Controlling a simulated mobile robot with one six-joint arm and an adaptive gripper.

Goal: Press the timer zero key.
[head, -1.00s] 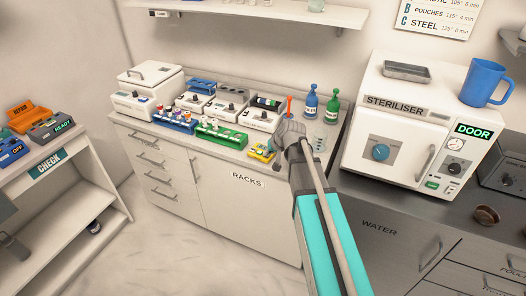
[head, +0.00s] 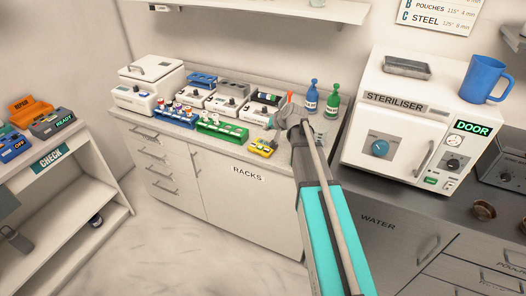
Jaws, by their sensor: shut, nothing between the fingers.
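A small yellow device (head: 262,148), which looks like the timer, lies at the front edge of the left counter, above the RACKS label. It has a dark patch and small marks on top, too small to tell which key is zero. My gripper (head: 269,124) is at the end of my turquoise arm. My wrist partly hides the counter to the right.
Green (head: 222,131) and blue (head: 176,117) tube racks stand left of the device, with white machines behind. Blue (head: 311,98) and green (head: 332,101) bottles stand behind my wrist. The steriliser (head: 407,125) is on the right.

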